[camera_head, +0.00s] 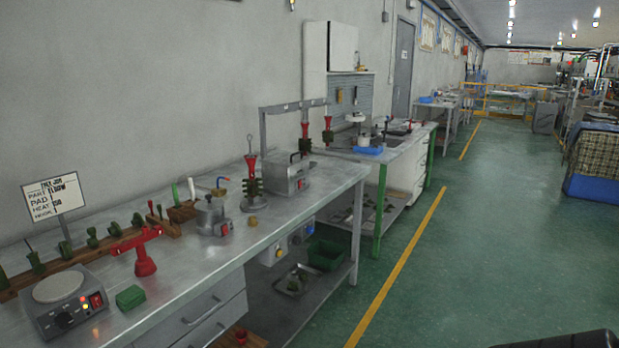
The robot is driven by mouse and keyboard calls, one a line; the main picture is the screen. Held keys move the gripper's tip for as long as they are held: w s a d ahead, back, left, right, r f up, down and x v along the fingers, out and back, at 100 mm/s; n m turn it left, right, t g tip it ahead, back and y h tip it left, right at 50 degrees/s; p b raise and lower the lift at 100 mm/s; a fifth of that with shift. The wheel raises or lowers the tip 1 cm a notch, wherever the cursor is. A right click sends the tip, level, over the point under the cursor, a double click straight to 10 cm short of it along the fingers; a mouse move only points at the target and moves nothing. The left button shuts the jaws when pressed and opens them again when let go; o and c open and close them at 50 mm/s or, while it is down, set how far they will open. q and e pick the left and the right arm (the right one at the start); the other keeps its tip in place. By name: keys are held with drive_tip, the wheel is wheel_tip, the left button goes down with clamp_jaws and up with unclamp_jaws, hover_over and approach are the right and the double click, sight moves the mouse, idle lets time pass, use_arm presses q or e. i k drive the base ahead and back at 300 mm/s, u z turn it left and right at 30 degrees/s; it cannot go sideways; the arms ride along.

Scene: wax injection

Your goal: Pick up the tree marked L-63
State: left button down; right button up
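Several red and green wax trees show; no label on them is legible, so I cannot tell which is L-63. One tree (252,177), with a red top and dark green pieces below, stands upright on the long metal bench (150,292). Two more, a nearer tree (305,138) and a farther tree (327,131), hang from a grey overhead rail (292,106) at the bench's far end.
On the bench are a hot plate (62,297), a green block (130,297), a red stand (144,262), a small metal pot (211,216), a grey box machine (285,175) and a sign (54,195). The green floor (450,270) to the right is clear.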

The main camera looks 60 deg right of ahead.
sight(253, 190)
drive_tip(key=z, duration=1.9)
drive_tip(key=k, duration=1.2)
drive_tip(key=z, duration=1)
drive_tip(key=i, duration=2.1)
drive_tip(key=u, duration=0.35)
drive_tip(key=i, duration=1.8)
drive_tip(key=u, duration=1.1)
